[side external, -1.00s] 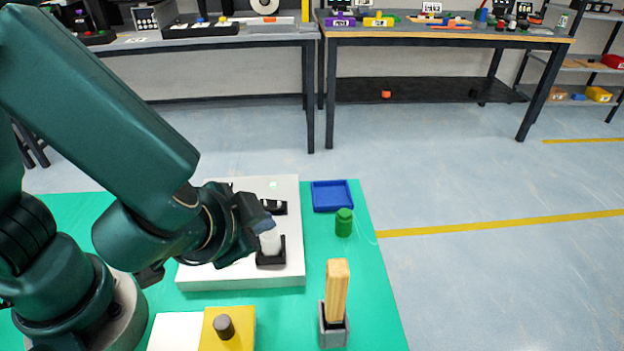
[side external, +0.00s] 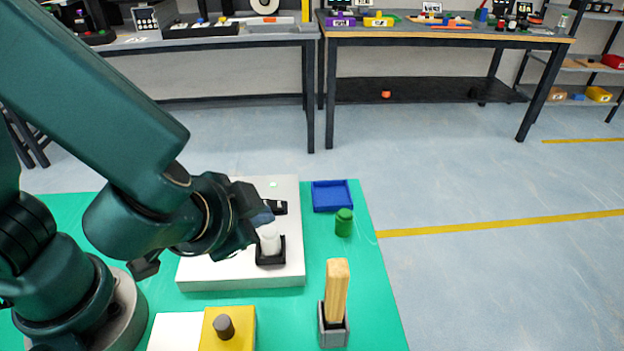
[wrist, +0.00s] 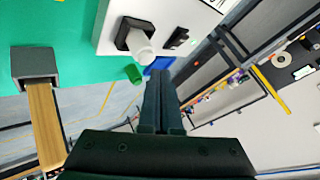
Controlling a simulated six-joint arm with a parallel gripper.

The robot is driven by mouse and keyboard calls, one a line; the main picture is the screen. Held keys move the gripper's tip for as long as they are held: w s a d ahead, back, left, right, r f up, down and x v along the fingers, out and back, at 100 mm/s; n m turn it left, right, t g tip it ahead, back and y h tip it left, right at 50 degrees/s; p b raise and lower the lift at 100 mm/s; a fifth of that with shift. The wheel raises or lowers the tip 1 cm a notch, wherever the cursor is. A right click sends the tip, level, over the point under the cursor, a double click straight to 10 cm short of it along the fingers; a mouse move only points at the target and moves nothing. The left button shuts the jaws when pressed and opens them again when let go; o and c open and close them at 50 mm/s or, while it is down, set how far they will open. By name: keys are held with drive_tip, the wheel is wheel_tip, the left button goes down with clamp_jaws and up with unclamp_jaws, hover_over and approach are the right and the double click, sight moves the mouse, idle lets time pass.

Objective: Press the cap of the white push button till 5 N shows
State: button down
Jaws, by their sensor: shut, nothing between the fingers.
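The white push button (side external: 269,240) is a white cylinder standing upright in a black square base on a light panel (side external: 228,270). In the wrist view the button (wrist: 140,45) is above and left of my fingertips. My gripper (side external: 262,218) is shut and empty, its fingertips close to the top of the cap in the side view; I cannot tell whether they touch. The shut fingers also show in the wrist view (wrist: 160,82). A small black unit (side external: 279,207) sits behind the button, partly hidden by my gripper; no force reading is legible.
A blue tray (side external: 331,196) and a green cylinder (side external: 344,223) are right of the panel. A wooden block (side external: 337,288) stands in a grey holder in front. A yellow box (side external: 240,335) with a dark knob is at front. The green mat's right side is partly clear.

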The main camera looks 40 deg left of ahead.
sight(264, 239)
wheel_tip(264, 239, up, 5)
idle(0.8)
drive_tip(key=shift+a, duration=0.1)
idle(0.5)
drive_tip(key=s+a+r+n+g+y, duration=0.1)
drive_tip(key=a+r+n+g, duration=0.1)
drive_tip(key=a+n, duration=0.5)
drive_tip(key=s+m+g+h, duration=0.1)
drive_tip(key=s+m+h, duration=0.1)
drive_tip(key=s+h, duration=0.2)
drive_tip(key=shift+s+f, duration=0.4)
drive_tip(key=shift+s, duration=0.85)
